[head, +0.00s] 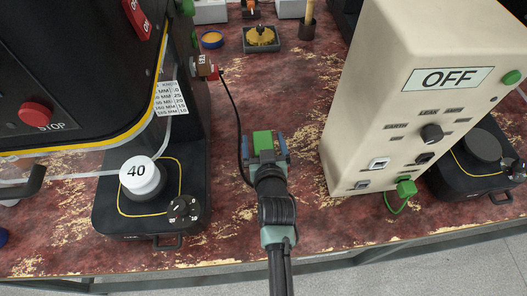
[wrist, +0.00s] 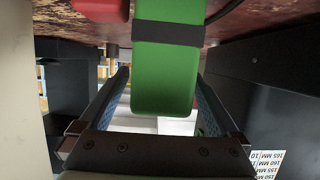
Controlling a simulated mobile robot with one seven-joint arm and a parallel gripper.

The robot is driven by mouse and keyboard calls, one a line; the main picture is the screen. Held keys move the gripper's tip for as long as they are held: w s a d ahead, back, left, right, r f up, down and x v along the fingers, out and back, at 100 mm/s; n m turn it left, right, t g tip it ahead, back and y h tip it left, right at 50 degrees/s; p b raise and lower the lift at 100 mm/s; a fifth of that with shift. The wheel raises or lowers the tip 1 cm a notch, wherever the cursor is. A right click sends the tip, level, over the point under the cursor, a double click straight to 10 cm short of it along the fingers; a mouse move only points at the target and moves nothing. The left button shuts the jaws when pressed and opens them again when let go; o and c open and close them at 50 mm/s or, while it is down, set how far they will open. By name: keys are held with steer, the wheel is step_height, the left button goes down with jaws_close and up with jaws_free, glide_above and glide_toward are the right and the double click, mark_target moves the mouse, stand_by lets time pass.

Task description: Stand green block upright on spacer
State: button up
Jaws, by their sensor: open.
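A green block (head: 263,140) with a dark band around it is at the middle of the table, seen from above. It also shows large in the wrist view (wrist: 164,80). My gripper (head: 264,148) is open, with one blue-padded finger on each side of the block. Thin gaps show between block and fingers in the wrist view, and I cannot tell if the block touches the table. A white round piece marked 40 (head: 141,176), which looks like the spacer, sits on the black machine base (head: 107,205) at left. Its top is bare.
The black machine with a red stop button (head: 36,114) overhangs at left. A tall cream cabinet marked OFF (head: 375,110) stands close at right. A black cable (head: 236,115) runs left of my gripper. A grey tray (head: 262,47) is at the back. Table between cabinet and base is mostly clear.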

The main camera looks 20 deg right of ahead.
steer(key=shift+x, duration=0.95)
steer(key=shift+r, duration=0.1)
jaws_close()
step_height(320, 180, up, 10)
steer(key=shift+p, duration=0.65)
steer(key=shift+a, duration=0.1)
